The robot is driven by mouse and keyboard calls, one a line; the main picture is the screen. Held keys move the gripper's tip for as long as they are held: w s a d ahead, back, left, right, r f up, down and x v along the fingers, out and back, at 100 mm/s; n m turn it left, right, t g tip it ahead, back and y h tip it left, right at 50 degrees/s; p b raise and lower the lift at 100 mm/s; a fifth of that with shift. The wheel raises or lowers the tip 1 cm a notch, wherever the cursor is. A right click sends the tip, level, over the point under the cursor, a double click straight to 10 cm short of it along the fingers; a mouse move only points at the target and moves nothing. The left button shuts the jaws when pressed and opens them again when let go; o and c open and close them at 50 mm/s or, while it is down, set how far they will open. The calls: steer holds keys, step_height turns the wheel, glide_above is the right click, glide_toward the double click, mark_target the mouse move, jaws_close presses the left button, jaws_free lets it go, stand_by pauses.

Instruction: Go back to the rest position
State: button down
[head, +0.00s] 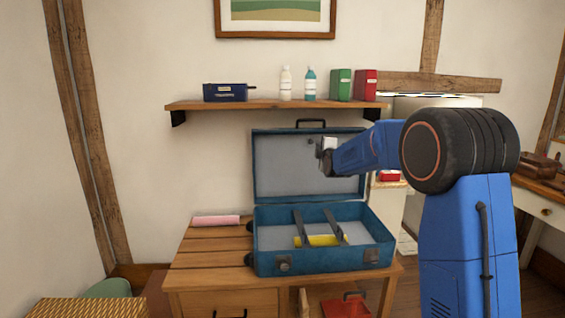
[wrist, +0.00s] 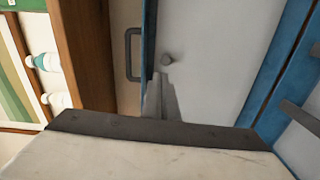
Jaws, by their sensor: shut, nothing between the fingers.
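My gripper (head: 322,157) is shut and empty. In the head view it is raised in front of the open lid of a blue suitcase (head: 263,240), well above the tray part. The lid lining fills much of the wrist view (wrist: 220,60), with the lid's handle (wrist: 132,55) beside it. A yellow thing (head: 319,240) lies in the suitcase under two dark straps (head: 301,228). My blue arm reaches in from the right.
The suitcase stands on a wooden desk (head: 205,259), beside a pink roll (head: 215,220). A wall shelf (head: 270,105) above the lid holds a navy case (head: 225,92), two bottles (head: 286,83), and green (head: 340,85) and red (head: 366,85) packs. A red bin (head: 346,307) is below.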

steer(key=s+m+g, duration=0.3)
steer(key=s+m, duration=0.1)
steer(key=s, duration=1.1)
steer(key=s+d+f+m+g, duration=0.1)
steer(key=s+f+m+g, duration=0.2)
steer(key=s, duration=1.5)
steer(key=s+d+f+m+g, duration=0.1)
steer(key=s+f+m+g, duration=0.2)
steer(key=s, duration=1.6)
steer(key=s+d+f+m+g, duration=0.1)
steer(key=s+f+m+g, duration=0.3)
steer(key=s+f+m, duration=0.3)
steer(key=s+f, duration=0.5)
steer(key=s, duration=0.6)
steer(key=shift+s+f, duration=0.15)
steer(key=shift+f, duration=0.15)
steer(key=shift+d, duration=0.1)
